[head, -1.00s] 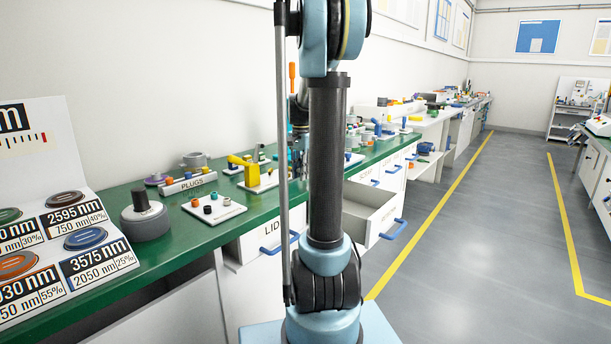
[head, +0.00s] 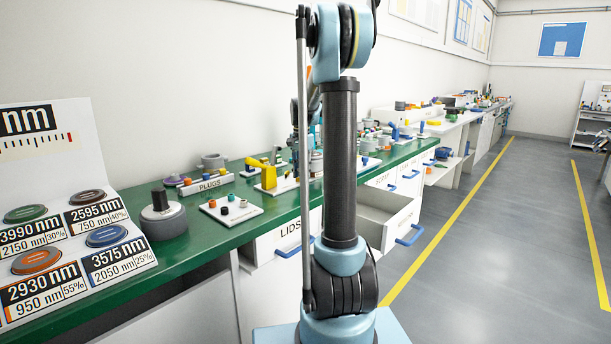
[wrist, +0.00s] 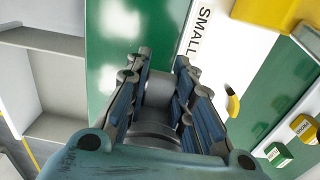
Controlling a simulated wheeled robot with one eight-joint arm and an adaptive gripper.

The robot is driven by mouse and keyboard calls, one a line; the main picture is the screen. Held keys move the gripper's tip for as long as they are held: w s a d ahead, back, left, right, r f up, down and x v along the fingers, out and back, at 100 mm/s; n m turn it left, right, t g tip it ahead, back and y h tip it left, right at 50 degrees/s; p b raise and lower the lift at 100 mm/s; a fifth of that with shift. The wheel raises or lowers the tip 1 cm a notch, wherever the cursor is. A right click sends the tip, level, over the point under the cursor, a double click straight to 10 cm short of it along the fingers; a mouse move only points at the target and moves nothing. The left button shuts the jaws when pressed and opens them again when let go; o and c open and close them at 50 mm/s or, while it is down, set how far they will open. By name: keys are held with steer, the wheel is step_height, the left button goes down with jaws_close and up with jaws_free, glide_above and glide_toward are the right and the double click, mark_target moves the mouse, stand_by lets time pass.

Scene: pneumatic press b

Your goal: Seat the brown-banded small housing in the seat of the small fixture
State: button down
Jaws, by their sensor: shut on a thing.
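My gripper (wrist: 160,75) is shut on a grey round housing (wrist: 155,115) in the wrist view, its two ribbed blue fingers on either side of it. I cannot make out a brown band on it from this angle. The small fixture's white plate (wrist: 207,30), lettered SMALL, lies to the right of the gripper, with a yellow part (wrist: 265,12) at the top. The housing is apart from the yellow part. The fixture's seat cannot be made out. In the head view the yellow fixture (head: 266,175) stands on the green bench, left of my arm, which hides much of the gripper.
An open drawer (head: 387,213) juts from the bench front, and its tray shows in the wrist view (wrist: 45,95). A plug plate (head: 231,212), a grey round part with a dark knob (head: 163,222) and a sign board (head: 45,135) stand on the bench. The floor at right is clear.

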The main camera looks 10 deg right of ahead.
glide_above(287, 181)
steer(key=shift+w+f, duration=0.2)
stand_by(0.6)
steer(key=shift+f, duration=1.05)
stand_by(1.2)
steer(key=c, duration=1.3)
jaws_free()
step_height(287, 181, up, 12)
steer(key=shift+f, duration=0.1)
steer(key=shift+d, duration=0.1)
